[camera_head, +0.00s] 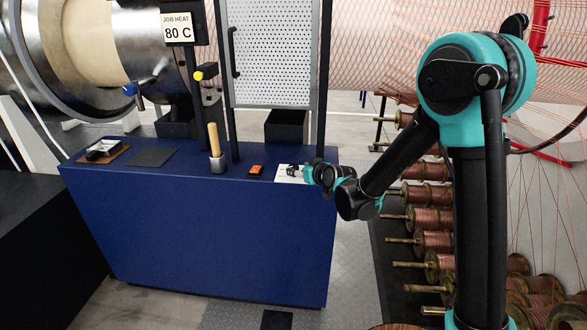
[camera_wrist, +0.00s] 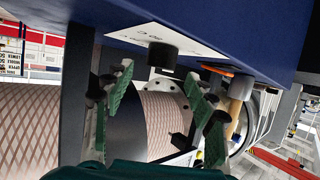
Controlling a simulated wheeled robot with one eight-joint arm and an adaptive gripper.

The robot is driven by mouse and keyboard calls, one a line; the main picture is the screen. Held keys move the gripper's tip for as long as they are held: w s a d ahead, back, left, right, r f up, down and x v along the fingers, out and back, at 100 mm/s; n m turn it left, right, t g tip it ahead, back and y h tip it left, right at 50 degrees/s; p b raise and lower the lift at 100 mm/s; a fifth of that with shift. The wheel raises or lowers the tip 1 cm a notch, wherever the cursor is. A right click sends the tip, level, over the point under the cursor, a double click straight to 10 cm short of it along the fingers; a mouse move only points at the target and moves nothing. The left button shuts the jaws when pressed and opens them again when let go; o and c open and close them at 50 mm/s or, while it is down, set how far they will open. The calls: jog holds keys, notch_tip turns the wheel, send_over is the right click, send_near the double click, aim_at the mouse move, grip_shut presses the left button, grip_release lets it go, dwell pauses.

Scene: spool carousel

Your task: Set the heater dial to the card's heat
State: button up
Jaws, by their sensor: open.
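The card (camera_head: 178,27) reads "JOB HEAT 80 C" and hangs on a dark post at upper left in the head view. A white plate (camera_head: 283,176) lies at the right end of the blue bench. In the wrist view the plate (camera_wrist: 150,38) carries small print, too small to read, and a black round dial (camera_wrist: 162,56). My gripper (camera_head: 295,170) is over the plate. In the wrist view its green-padded fingers (camera_wrist: 158,88) are spread, with the dial between and beyond them, apparently untouched. The dial's setting cannot be read. My gripper hides it in the head view.
On the blue bench (camera_head: 200,225), an orange-and-black item (camera_head: 256,170) and a grey cup (camera_head: 217,164) with a wooden handle stand left of the plate. A dark pad (camera_head: 152,157) lies further left. Copper spools (camera_head: 430,218) stand right of the bench, behind my arm.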

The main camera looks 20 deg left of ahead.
aim_at(295, 168)
jog(key=shift+x, duration=2.7)
jog(key=c, duration=1.2)
